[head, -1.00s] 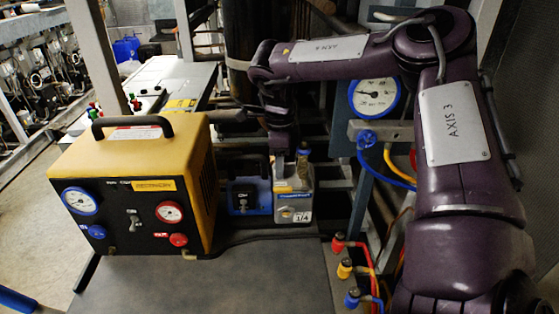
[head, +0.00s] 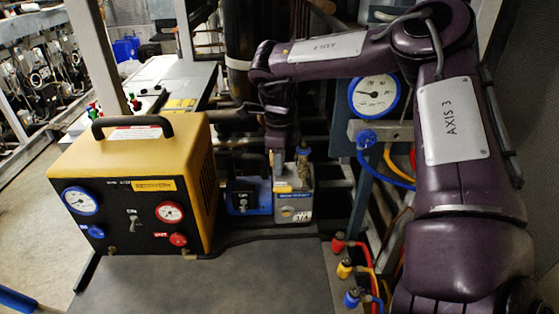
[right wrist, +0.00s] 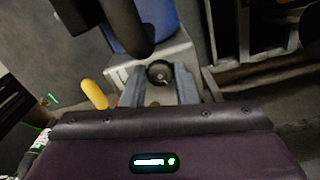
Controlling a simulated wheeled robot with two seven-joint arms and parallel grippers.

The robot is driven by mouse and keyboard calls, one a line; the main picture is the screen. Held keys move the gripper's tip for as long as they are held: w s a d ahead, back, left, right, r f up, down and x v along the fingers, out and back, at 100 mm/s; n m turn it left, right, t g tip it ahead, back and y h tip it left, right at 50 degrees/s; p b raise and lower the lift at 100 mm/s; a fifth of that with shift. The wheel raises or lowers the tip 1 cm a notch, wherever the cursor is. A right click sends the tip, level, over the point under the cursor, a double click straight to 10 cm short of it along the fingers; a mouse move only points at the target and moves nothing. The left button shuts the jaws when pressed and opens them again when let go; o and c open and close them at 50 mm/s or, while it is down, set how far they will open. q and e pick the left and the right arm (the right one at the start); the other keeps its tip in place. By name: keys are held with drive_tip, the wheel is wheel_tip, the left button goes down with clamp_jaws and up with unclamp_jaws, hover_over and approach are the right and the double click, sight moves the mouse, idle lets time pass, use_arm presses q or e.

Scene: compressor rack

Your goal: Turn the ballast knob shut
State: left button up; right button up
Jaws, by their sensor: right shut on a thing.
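The vacuum pump (head: 294,208) has a grey body and a blue part and stands upright on the dark bench, right of the yellow machine. The ballast knob (right wrist: 159,72) is a small dark round knob on the pump's grey top in the right wrist view. My right gripper (head: 278,163) reaches down onto the pump top from above. In the right wrist view its two fingers (right wrist: 160,88) stand on either side of the knob and are shut on it. In the head view the fingers hide the knob. My left gripper is not in view.
A yellow machine (head: 135,190) with gauges and a black handle stands left of the pump. A brass fitting (head: 303,168) rises beside my right fingers. Red, yellow and blue hose ends (head: 345,268) are at the right. The front of the bench (head: 210,285) is clear.

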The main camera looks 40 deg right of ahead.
drive_tip(key=shift+m, duration=2)
drive_tip(key=o, duration=1)
wheel_tip(320, 180, up, 8)
drive_tip(key=shift+f+b, duration=0.1)
drive_tip(key=shift+b, duration=0.2)
